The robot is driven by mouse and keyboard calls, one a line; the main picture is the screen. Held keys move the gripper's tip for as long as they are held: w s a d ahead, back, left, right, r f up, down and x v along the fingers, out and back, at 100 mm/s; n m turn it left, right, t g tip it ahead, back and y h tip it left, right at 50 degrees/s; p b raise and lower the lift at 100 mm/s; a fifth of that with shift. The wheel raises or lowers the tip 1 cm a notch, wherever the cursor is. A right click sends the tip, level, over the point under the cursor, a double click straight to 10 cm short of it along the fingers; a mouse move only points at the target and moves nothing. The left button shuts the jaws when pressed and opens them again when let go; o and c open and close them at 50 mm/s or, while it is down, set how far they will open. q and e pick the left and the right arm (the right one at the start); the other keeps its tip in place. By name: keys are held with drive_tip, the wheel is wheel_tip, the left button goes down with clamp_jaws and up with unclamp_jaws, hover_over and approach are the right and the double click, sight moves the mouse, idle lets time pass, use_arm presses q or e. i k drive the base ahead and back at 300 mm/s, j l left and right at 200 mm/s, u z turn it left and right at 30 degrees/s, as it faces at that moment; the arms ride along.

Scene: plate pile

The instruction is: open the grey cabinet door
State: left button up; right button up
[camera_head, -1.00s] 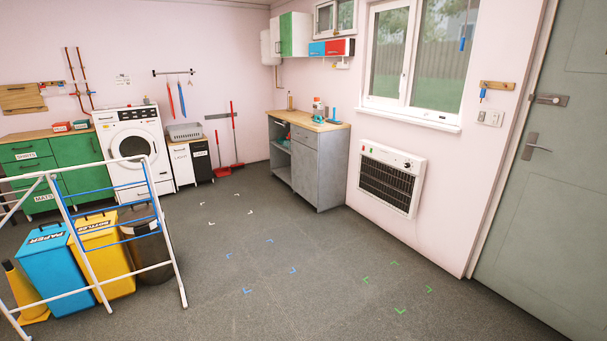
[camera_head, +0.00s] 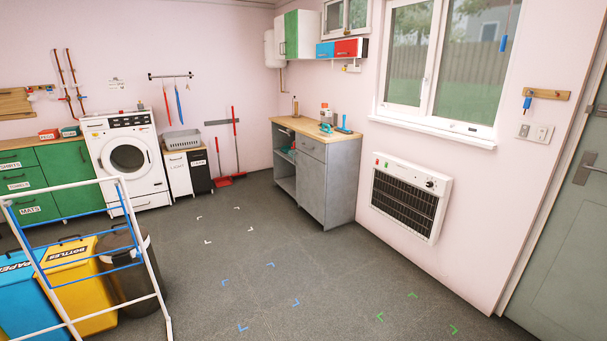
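The grey cabinet (camera_head: 343,191) stands against the back right wall under a wooden worktop. Its grey door (camera_head: 310,187) faces left and front, below a grey drawer (camera_head: 312,149), and looks shut. To the left of the door is an open shelf bay (camera_head: 284,163) with small items on its upper shelf. The cabinet is some way off across the floor. Neither of my grippers is in view.
A white drying rack (camera_head: 132,236) stands at front left, before a blue bin (camera_head: 22,296), a yellow bin (camera_head: 85,285) and a dark bin (camera_head: 130,275). A heater (camera_head: 410,197) hangs on the right wall. The floor between, with coloured corner marks (camera_head: 270,265), is clear.

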sight(311, 173)
drive_tip(key=i+j+u, duration=0.1)
drive_tip(key=i, duration=1.15)
drive_tip(key=i+u, duration=0.15)
drive_tip(key=i, duration=1.15)
drive_tip(key=i+l+u, duration=0.1)
drive_tip(key=i, duration=1.15)
